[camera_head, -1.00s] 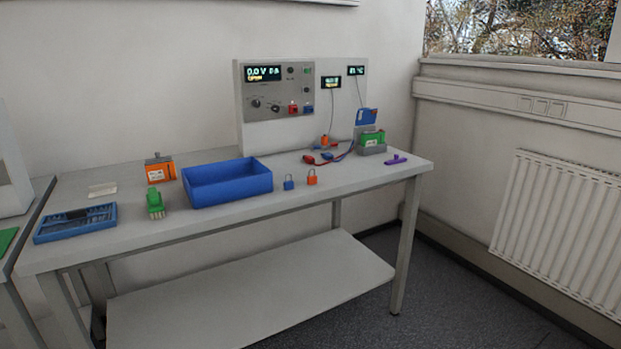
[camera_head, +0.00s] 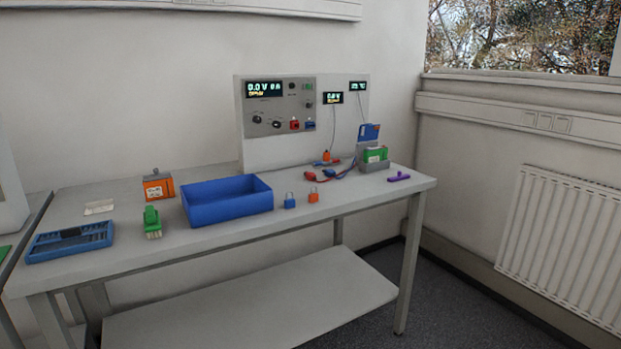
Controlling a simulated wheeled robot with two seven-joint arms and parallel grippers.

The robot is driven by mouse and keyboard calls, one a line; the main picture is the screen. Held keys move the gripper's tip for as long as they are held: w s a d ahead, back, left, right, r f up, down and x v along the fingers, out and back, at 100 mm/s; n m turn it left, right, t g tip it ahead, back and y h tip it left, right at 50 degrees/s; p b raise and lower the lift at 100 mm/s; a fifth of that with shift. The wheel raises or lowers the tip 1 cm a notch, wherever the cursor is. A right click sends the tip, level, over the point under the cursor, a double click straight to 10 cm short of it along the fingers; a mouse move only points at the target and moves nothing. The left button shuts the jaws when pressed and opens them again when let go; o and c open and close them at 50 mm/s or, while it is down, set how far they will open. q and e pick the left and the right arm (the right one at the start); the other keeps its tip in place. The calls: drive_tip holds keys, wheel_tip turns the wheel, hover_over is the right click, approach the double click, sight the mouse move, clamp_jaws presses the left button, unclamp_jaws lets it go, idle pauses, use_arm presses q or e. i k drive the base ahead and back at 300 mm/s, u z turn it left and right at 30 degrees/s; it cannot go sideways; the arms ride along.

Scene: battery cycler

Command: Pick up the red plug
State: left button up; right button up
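A small red plug (camera_head: 311,176) lies on the right part of the grey table, in front of the instrument panel. A cable runs from it to the right, toward the green battery in its holder. A blue plug (camera_head: 330,174) lies just right of it, and another red piece shows close behind. Red and blue sockets also sit low on the panel's face. Neither of my grippers is in view.
The grey table (camera_head: 150,250) holds a blue bin (camera_head: 228,212), blue and orange padlocks (camera_head: 313,196), an orange block (camera_head: 158,187), a green connector (camera_head: 152,222) and a blue tray (camera_head: 70,242). A green battery (camera_head: 376,154) stands right.

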sight(309, 176)
drive_tip(key=k, duration=0.6)
drive_tip(key=z, duration=0.8)
drive_tip(key=i, duration=2.05)
drive_tip(key=u, duration=0.4)
